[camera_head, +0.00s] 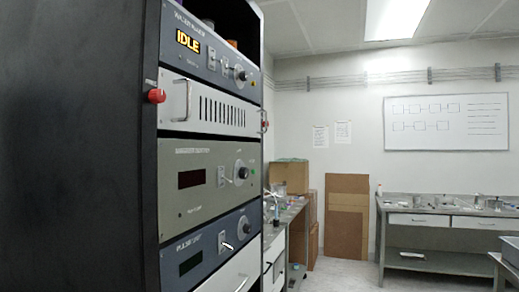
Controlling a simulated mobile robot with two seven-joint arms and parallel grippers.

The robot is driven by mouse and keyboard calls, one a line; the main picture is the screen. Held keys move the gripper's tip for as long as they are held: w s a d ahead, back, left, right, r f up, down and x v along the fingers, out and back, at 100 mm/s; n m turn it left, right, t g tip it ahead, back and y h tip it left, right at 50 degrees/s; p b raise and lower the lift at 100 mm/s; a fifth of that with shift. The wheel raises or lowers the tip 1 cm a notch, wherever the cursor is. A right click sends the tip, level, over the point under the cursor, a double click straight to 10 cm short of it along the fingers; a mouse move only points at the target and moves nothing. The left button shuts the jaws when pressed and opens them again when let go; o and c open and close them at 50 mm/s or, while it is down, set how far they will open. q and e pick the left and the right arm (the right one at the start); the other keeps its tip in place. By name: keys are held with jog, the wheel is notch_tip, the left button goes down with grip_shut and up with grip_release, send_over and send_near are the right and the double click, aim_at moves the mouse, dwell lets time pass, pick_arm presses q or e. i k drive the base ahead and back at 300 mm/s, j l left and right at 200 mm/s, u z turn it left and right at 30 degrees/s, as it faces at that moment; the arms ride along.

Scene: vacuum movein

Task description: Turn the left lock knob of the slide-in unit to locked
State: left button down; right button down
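The slide-in unit (215,125) is a white slotted panel in the dark rack, between a blue-grey unit above and a grey-green unit below. Its left lock knob (156,96) is red and sits at the panel's left edge, beside a metal handle (183,101). A small label is above the knob, too small to read, so I cannot tell whether it is locked. A second red knob (265,125) shows at the panel's right edge. Neither of my grippers is in view.
The dark rack side (80,140) fills the left. The top unit's display reads IDLE (188,41). A bench (290,215) with boxes behind it stands right of the rack, and another bench (445,207) stands at the far right. Open floor lies between them.

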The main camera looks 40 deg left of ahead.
aim_at(156, 96)
jog(key=u, duration=1.55)
